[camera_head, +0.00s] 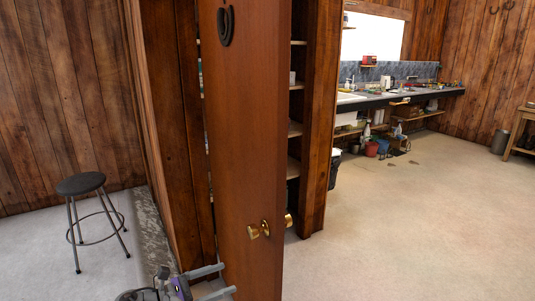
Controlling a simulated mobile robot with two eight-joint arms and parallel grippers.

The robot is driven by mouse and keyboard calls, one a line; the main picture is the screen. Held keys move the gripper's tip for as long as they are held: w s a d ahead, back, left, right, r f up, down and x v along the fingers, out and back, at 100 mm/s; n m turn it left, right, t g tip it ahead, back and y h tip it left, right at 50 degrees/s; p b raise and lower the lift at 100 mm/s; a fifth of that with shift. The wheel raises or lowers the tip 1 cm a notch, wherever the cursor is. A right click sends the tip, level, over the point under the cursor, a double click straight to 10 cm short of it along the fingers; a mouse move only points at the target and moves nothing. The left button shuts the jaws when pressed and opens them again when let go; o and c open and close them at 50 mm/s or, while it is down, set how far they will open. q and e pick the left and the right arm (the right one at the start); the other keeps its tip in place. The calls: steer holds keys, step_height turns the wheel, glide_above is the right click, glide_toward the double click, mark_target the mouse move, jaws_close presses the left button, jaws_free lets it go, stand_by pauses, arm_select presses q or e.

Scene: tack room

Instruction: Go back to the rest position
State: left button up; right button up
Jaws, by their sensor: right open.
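My right gripper (228,278) shows at the bottom of the head view, left of centre. Its two grey fingers point right, apart, with nothing seen between them. The fingertips are close to the lower left face of a brown wooden door (240,150); I cannot tell whether they touch it. The door stands ajar, with a brass knob (258,230) above and to the right of the gripper. My left gripper is not in view.
A dark-seated stool (81,184) stands on the left. Shelves (296,85) show behind the door. A long counter (375,98) with a sink runs along the back right, with buckets below. A wooden table (521,130) is at the right edge. The floor (420,230) at right is clear.

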steer(key=w+d+r+m+g+y+p, duration=0.2)
steer(key=w+d, duration=0.1)
steer(key=d, duration=0.7)
steer(key=s+d+r+m+g+y+p, duration=0.1)
steer(key=s+d+r+m+y+p, duration=0.2)
steer(key=d, duration=0.5)
steer(key=s+d+m+g+y, duration=0.2)
steer(key=s+d+m, duration=0.1)
steer(key=s+d, duration=0.4)
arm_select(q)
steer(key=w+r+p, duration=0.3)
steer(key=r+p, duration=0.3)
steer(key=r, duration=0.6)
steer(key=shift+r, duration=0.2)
arm_select(e)
steer(key=s+d+f+m+t+y, duration=0.1)
steer(key=s+d+m+y, duration=0.1)
steer(key=s+m+y, duration=0.2)
steer(key=s+d+f+m+y, duration=0.2)
steer(key=s+m, duration=0.9)
steer(key=s, duration=0.6)
steer(key=shift+d+t+y, duration=0.4)
steer(key=shift+d+y, duration=0.45)
steer(key=shift+y, duration=0.35)
steer(key=shift+s, duration=0.1)
